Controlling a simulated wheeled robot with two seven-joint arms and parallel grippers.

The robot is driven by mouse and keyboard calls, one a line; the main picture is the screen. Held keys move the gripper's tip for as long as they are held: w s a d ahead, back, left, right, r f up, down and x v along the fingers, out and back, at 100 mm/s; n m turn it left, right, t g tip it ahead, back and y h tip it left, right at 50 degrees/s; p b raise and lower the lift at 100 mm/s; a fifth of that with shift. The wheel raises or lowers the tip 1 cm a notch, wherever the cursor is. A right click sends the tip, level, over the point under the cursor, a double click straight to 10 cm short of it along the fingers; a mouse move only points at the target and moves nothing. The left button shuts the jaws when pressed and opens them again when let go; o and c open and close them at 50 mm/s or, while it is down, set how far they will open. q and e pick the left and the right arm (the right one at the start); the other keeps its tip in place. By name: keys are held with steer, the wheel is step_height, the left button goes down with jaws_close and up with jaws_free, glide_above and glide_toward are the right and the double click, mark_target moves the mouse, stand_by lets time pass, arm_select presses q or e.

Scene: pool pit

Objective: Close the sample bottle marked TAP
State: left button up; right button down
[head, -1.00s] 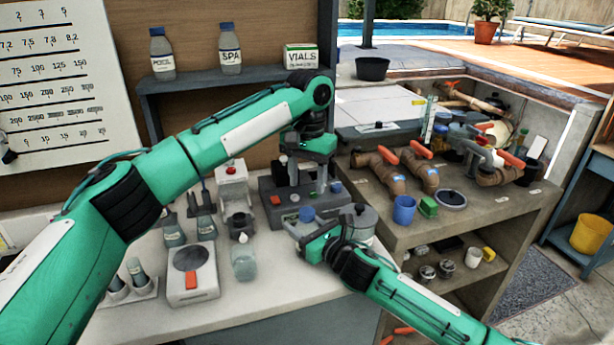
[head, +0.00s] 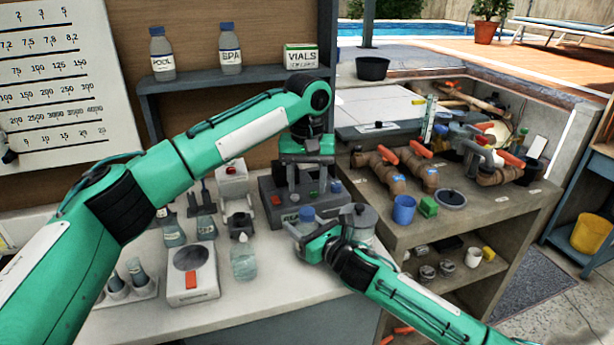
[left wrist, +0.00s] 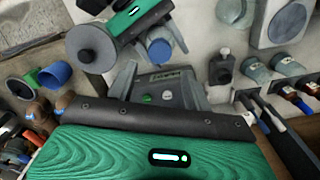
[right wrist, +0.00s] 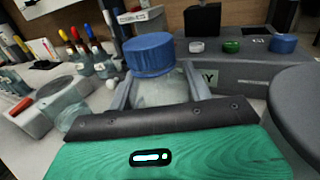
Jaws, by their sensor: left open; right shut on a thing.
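A clear bottle (right wrist: 160,92) stands between the fingers of my right gripper (right wrist: 158,84), which is shut on its body. A ribbed blue cap (right wrist: 150,54) sits on top; I cannot tell how tightly. No TAP label shows, as the gripper hides much of the bottle. The cap also shows in the head view (head: 307,214) and the left wrist view (left wrist: 158,48). My left gripper (head: 306,186) is open and empty, pointing down above the cap and apart from it.
A grey meter with buttons (head: 279,205) stands behind the bottle. A lidded metal pot (head: 360,222) is close on the right. The front of the counter is clear.

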mark_target(307, 211)
arm_select(q)
step_height(307, 211, down, 7)
steer(key=shift+r, duration=0.1)
stand_by(0.4)
steer(key=c, duration=1)
steer(key=m, duration=1.2)
steer(key=o, duration=1.2)
steer(key=shift+c, duration=0.2)
step_height(307, 211, up, 12)
